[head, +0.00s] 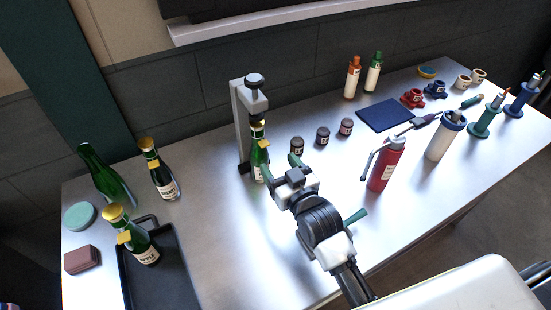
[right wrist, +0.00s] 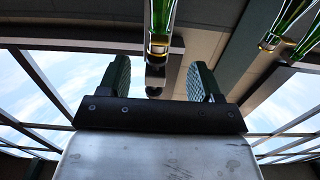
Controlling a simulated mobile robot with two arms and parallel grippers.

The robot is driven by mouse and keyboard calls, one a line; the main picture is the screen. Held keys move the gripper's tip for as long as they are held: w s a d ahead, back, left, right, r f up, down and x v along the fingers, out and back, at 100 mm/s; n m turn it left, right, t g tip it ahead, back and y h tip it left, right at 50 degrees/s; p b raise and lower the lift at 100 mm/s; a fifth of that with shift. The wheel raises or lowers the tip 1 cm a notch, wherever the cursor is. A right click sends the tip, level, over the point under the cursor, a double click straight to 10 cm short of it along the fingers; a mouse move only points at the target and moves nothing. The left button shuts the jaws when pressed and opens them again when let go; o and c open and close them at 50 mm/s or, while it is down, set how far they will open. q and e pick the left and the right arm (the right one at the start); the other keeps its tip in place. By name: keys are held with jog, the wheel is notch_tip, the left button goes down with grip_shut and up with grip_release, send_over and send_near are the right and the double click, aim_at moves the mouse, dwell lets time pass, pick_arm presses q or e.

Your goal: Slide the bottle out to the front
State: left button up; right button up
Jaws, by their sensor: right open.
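A green bottle (head: 259,158) with a pale label stands upright in the grey capsuling stand (head: 243,125), under its black-topped head. My right gripper (head: 281,168) is open beside this bottle, at its front right, with one finger close to the bottle's lower body. Whether that finger touches it I cannot tell. In the right wrist view the two green ridged fingers (right wrist: 160,78) are spread wide, and the bottle (right wrist: 161,20) shows beyond and between them, with nothing gripped. My left gripper is not in view.
Gold-topped bottles (head: 160,172) (head: 144,250), a plain green bottle (head: 106,176) and a black tray (head: 178,270) are at the left. Small dark jars (head: 323,136) stand right of the stand; a red bottle (head: 386,168) is further right.

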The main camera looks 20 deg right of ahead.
aim_at(260, 139)
jog(key=w, duration=0.2)
jog(key=w+a+p, duration=0.1)
jog(key=w, duration=0.2)
jog(key=shift+w+r, duration=0.1)
jog(key=shift+r, duration=0.05)
jog(key=w, duration=0.4)
jog(key=shift+a+p, duration=0.35)
jog(key=shift+p, duration=0.05)
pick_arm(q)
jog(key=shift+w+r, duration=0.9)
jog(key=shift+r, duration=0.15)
pick_arm(e)
jog(key=shift+w+a, duration=0.15)
jog(key=shift+w, duration=0.55)
jog(key=shift+f, duration=0.2)
grip_shut()
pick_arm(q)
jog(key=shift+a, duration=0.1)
